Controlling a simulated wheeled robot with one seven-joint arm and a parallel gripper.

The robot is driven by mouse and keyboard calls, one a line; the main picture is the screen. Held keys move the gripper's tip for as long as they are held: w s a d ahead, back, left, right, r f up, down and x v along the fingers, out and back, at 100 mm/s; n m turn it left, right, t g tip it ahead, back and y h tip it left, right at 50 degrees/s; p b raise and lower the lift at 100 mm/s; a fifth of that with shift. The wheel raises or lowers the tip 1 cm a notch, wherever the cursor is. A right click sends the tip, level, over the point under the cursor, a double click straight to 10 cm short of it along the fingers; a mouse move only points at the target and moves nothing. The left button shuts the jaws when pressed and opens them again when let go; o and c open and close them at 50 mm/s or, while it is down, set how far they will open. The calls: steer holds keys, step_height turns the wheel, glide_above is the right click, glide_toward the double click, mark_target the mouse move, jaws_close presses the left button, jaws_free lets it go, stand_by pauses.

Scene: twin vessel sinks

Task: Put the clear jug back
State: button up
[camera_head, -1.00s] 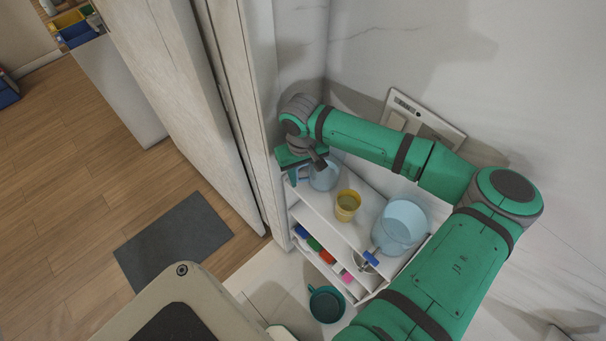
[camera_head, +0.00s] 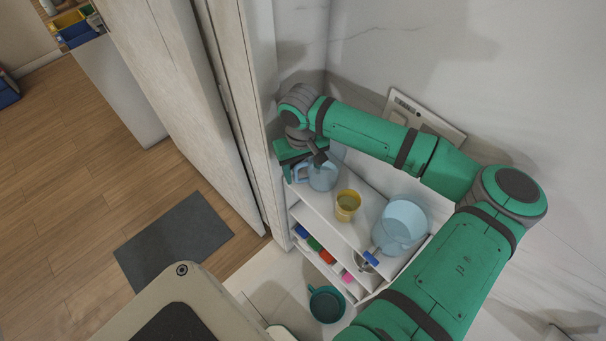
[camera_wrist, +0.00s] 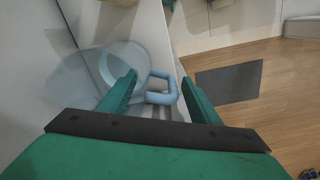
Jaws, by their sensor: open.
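The clear jug (camera_head: 323,177), bluish and see-through with a blue handle, stands upright at the left end of the white shelf unit's top. In the wrist view, its body (camera_wrist: 98,68) shows at the left and its handle (camera_wrist: 161,97) lies between or just beyond my fingertips. My gripper (camera_wrist: 160,78) is open, with one green finger on each side of the handle in that picture and no visible grip on it.
A yellow cup (camera_head: 347,204) and a larger clear-blue vessel (camera_head: 404,222) stand on the same shelf unit (camera_head: 330,211). Coloured items lie on a lower shelf. A teal pot (camera_head: 327,304) sits below. A pale wall panel (camera_head: 257,120) is close on the left.

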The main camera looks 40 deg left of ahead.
step_height(320, 180, up, 9)
steer(key=shift+a+f, duration=0.1)
steer(key=shift+f, duration=0.05)
steer(key=shift+s+r, duration=0.1)
steer(key=shift+r, duration=0.25)
stand_by(0.3)
